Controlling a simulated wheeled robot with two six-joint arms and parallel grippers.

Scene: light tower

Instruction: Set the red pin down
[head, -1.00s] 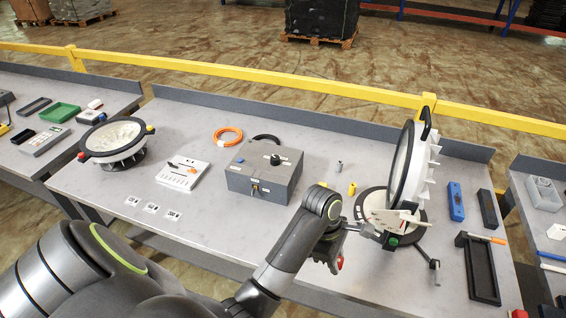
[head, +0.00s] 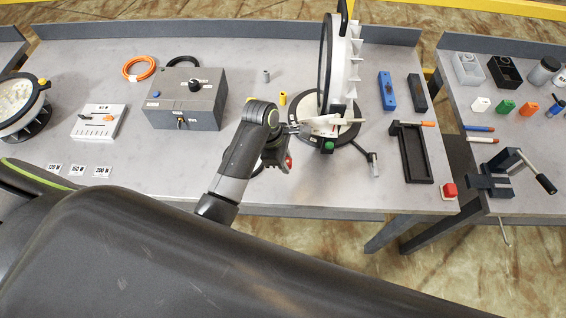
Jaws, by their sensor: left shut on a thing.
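The red pin (head: 289,161) shows as a small red patch at the lower end of my left gripper (head: 284,158). The gripper is shut on it, above or close to the bench; the exact gap cannot be told. The fingertips are mostly hidden by the dark hand. The hand is just left of the upright round lamp (head: 326,70), near its green knob (head: 329,146) and a white bracket (head: 320,123). My right gripper is not in view.
A grey box (head: 186,105) stands left of the hand. A yellow peg (head: 282,98) and grey peg (head: 266,76) stand behind. Bare bench (head: 340,190) shows in front of the lamp.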

